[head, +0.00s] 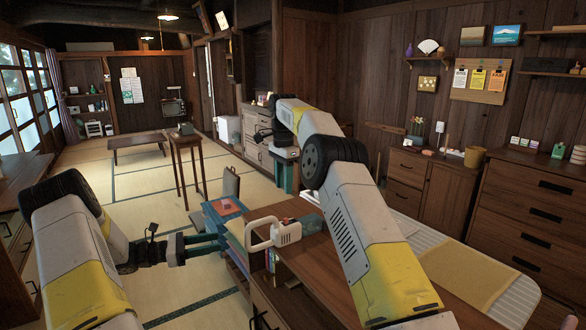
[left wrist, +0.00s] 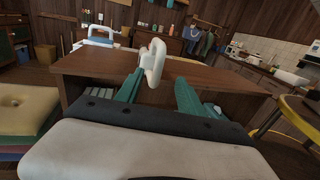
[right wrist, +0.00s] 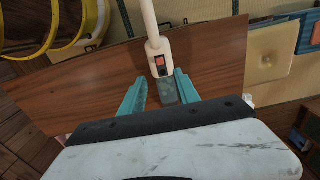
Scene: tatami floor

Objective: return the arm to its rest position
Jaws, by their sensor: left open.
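My left gripper (head: 218,243) comes in from the left in the head view, low beside the wooden desk. Its teal fingers are spread in the left wrist view (left wrist: 158,85), with a white loop handle (left wrist: 153,62) showing beyond the gap. In the head view a white-handled appliance (head: 287,232) lies on the desk, right of the left gripper and apart from it. My right arm reaches forward over the desk. In the right wrist view the right gripper (right wrist: 160,80) has its fingers apart; a white rod with an orange switch and grey end (right wrist: 167,92) shows between them. I cannot tell if they touch.
The wooden desk top (head: 330,265) lies under my right arm. An ironing board with a tan cloth (head: 465,270) stands to the right. A small table (head: 185,142) and a low table (head: 138,142) stand farther back. Open tatami (head: 150,190) lies beyond the left gripper.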

